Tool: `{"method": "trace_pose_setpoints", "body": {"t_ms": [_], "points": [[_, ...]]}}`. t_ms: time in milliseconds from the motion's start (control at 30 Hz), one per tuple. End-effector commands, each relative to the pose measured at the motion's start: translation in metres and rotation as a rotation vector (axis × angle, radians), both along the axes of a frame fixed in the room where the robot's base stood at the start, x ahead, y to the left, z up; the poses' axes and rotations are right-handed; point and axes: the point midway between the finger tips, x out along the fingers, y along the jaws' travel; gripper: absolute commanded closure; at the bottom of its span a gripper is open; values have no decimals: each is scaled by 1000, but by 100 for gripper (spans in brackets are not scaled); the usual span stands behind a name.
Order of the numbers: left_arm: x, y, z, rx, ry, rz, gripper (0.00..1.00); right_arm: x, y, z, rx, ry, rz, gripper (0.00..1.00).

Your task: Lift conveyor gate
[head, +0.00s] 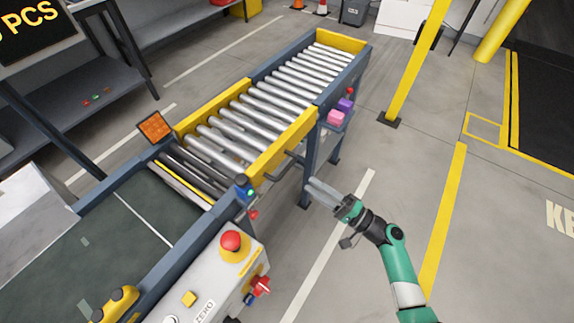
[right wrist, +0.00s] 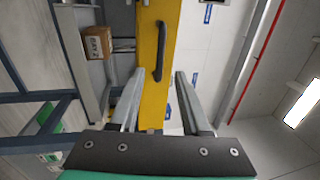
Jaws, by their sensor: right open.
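The conveyor gate is a roller section with yellow side rails (head: 284,143), lying level in line with the conveyor in the head view. A dark bar handle (head: 288,167) sticks out from its near yellow side. My right gripper (head: 309,190) is open and empty, to the right of the handle and apart from it. In the right wrist view, the black handle (right wrist: 158,52) on the yellow rail (right wrist: 150,100) lies ahead, between the lines of the two fingers (right wrist: 159,82). My left gripper is not in view.
A blue conveyor leg (head: 311,165) stands close to my right gripper. Pink and purple blocks (head: 337,117) sit on a small shelf behind it. A control box with a red button (head: 231,241) is at the front. The floor to the right is open up to a yellow post (head: 414,65).

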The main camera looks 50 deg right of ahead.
Motion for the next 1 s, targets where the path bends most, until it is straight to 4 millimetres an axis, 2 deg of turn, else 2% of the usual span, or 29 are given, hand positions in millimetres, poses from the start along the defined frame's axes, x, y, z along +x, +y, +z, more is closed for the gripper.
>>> {"method": "trace_pose_setpoints", "body": {"t_ms": [33, 100, 300, 400, 533, 767, 867, 1000], "points": [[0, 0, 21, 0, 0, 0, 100, 9, 3, 13, 3, 4, 4, 53], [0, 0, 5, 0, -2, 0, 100, 26, 6, 4, -4, 0, 6, 53], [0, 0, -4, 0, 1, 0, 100, 69, 14, 12, -3, -1, 4, 53], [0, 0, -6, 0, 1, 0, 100, 82, 16, 15, -3, 0, 1, 53], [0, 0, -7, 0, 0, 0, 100, 91, 17, 17, -2, 2, 0, 53], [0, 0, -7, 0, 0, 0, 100, 92, 17, 18, -1, 2, -1, 53], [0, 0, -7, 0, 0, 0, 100, 92, 17, 18, -1, 2, -1, 67], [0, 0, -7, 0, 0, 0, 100, 91, 17, 18, -1, 2, 0, 92]]}}
